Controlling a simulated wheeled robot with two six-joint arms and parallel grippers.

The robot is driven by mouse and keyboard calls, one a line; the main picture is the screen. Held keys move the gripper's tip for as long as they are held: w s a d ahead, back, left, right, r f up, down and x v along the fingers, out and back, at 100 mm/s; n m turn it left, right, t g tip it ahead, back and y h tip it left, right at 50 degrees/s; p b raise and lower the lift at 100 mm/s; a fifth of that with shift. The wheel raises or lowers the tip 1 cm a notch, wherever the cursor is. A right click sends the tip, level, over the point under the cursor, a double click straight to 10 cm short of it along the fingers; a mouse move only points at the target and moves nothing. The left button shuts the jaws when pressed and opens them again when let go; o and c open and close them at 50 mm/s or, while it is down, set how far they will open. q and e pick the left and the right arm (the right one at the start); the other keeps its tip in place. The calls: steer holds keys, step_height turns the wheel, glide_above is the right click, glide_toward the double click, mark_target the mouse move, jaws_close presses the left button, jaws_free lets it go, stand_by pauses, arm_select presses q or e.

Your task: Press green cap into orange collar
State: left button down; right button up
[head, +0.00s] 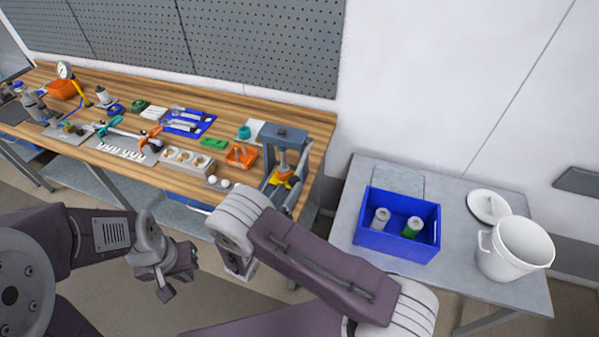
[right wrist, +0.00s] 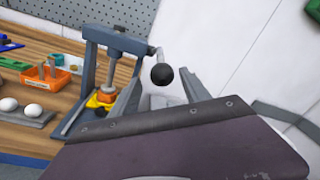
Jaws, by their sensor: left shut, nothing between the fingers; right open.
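The press (head: 285,140) stands at the right end of the wooden bench; it also shows in the right wrist view (right wrist: 116,42). The orange collar (right wrist: 104,96) sits on a yellow holder under the press ram. No green cap can be made out in or on the collar. The press lever's black knob (right wrist: 162,75) shows close to my right wrist. My right gripper (right wrist: 160,88) is open, its grey fingers on either side of the knob in the picture; contact cannot be told. My left gripper (head: 172,282) is shut and empty, in front of the bench.
An orange bin (head: 241,157) and a board with two white balls (head: 217,183) stand left of the press. A blue crate (head: 398,243) with two cylinders and a white pot (head: 513,252) stand on the grey table at right.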

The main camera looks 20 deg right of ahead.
mark_target(297, 173)
steer(key=shift+w+d+r+p, duration=0.3)
steer(key=shift+w+d+p, duration=0.15)
steer(key=shift+w+d, duration=0.1)
steer(key=shift+w+d+r+p, duration=0.25)
steer(key=shift+w+d+p, duration=0.2)
steer(key=shift+w, duration=0.1)
steer(key=x, duration=0.2)
steer(key=p+x, duration=0.1)
steer(key=shift+w+d+f, duration=0.25)
steer(key=shift+f, duration=0.05)
steer(key=shift+w+d+f, duration=0.15)
steer(key=shift+w, duration=0.1)
steer(key=shift+s+a, duration=0.15)
steer(key=shift+a, duration=0.05)
steer(key=c, duration=0.4)
jaws_close()
